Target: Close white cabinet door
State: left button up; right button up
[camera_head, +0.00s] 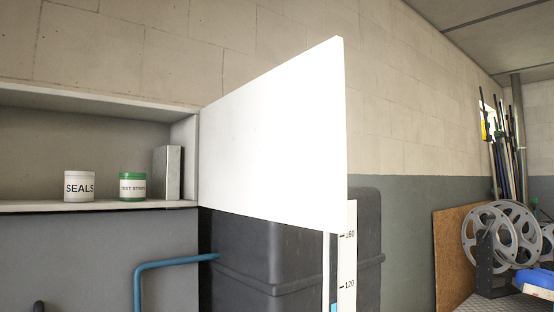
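The white cabinet door (272,135) stands wide open. It is hinged at the right side of the wall cabinet (95,206) and swings out toward me, its free edge near the middle of the view. The cabinet's inside is exposed. On its shelf stand a white jar labelled SEALS (79,186), a green and white jar (132,187) whose label is partly legible, and a grey box (168,173). Neither of my grippers can be made out in this view, and nothing is seen touching the door.
Below the door stand a dark grey tank (255,262) and a white level gauge (346,262). A blue pipe (170,264) bends below the cabinet. Grey reels (503,238) and a brown board (452,258) stand at right. A small dark shape (38,307) at bottom left is unclear.

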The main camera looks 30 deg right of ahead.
aim_at(274, 148)
jog(key=l+u, duration=0.4)
jog(key=l, duration=1.65)
jog(key=i, duration=0.5)
